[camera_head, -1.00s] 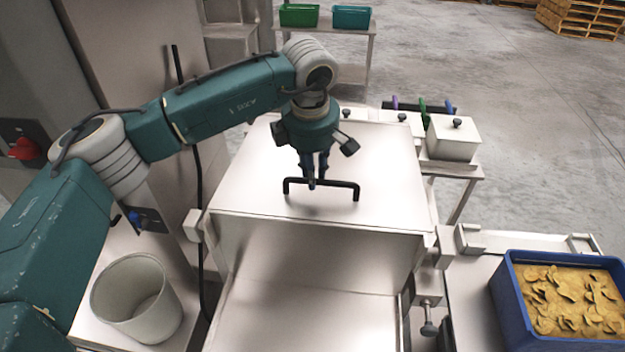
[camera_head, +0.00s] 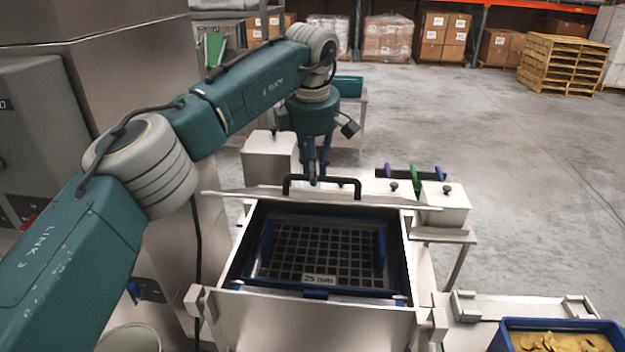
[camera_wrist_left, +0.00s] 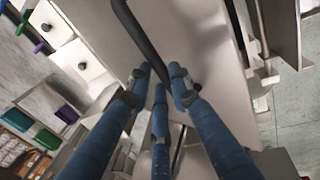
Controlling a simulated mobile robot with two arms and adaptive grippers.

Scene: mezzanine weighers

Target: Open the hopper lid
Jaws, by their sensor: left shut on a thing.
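The hopper lid (camera_head: 232,197) is raised and shows nearly edge-on across the back of the hopper (camera_head: 300,325). Its black bar handle (camera_head: 345,182) stands at the lid's near top side. My left gripper (camera_head: 316,178) is shut on the handle, coming from above. In the left wrist view, my blue fingers (camera_wrist_left: 160,85) close around the black handle (camera_wrist_left: 138,35) in front of the pale lid panel (camera_wrist_left: 195,35). Below the lid, the hopper mouth is open and shows a dark grid (camera_head: 320,252) with blue side handles and a "25 mm" label. My right gripper is out of view.
A lidded steel bin (camera_head: 268,160) stands behind left, and another (camera_head: 445,203) at the right on a side table. A blue crate of chips (camera_head: 555,335) sits at the lower right. A pale bucket (camera_head: 130,340) is at the lower left. Open floor lies behind right.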

